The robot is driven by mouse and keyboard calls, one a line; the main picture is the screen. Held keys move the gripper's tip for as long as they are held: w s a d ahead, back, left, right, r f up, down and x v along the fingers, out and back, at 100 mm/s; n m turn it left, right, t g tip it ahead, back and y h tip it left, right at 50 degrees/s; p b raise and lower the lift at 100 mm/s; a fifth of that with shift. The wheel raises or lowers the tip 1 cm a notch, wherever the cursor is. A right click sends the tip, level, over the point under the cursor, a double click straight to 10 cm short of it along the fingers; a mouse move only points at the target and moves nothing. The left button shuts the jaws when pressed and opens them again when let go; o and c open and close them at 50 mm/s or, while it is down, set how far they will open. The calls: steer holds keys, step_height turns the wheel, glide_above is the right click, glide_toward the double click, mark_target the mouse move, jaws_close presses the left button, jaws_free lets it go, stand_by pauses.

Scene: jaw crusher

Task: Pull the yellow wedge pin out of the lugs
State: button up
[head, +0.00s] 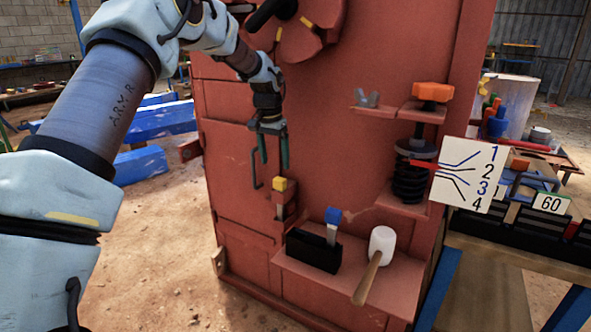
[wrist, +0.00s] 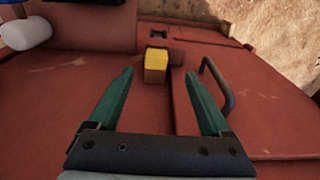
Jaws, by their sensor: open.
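The yellow wedge pin (head: 280,184) stands in the red lugs (head: 285,204) on the front of the red crusher body, with its yellow head showing on top. In the wrist view the yellow pin head (wrist: 156,60) lies ahead of and between the two green fingers. My gripper (head: 271,168) is open and empty, pointing down, a little above and left of the pin in the head view. In the wrist view my gripper (wrist: 163,90) has its fingertips spread wide, apart from the pin. The lower part of the pin is hidden by the lugs.
A bent handle (wrist: 217,85) sticks out close to the right finger. A shelf holds a black holder (head: 313,251) with a blue-topped tool (head: 332,222) and a white-headed mallet (head: 381,245). A black spring (head: 409,176) with an orange nut (head: 433,91) stands to the right.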

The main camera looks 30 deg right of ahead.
mark_target(279, 179)
steer(key=shift+s+d+f, duration=0.15)
steer(key=shift+d+f, duration=0.05)
steer(key=shift+d, duration=0.1)
steer(key=shift+d+f, duration=0.1)
steer(key=shift+f, duration=0.2)
steer(key=shift+w+d+f, duration=0.1)
steer(key=shift+d+f, duration=0.05)
steer(key=shift+f, duration=1.5)
steer(key=shift+w+d+f, duration=0.1)
steer(key=shift+d+f, duration=0.05)
steer(key=shift+f, duration=1.45)
jaws_close()
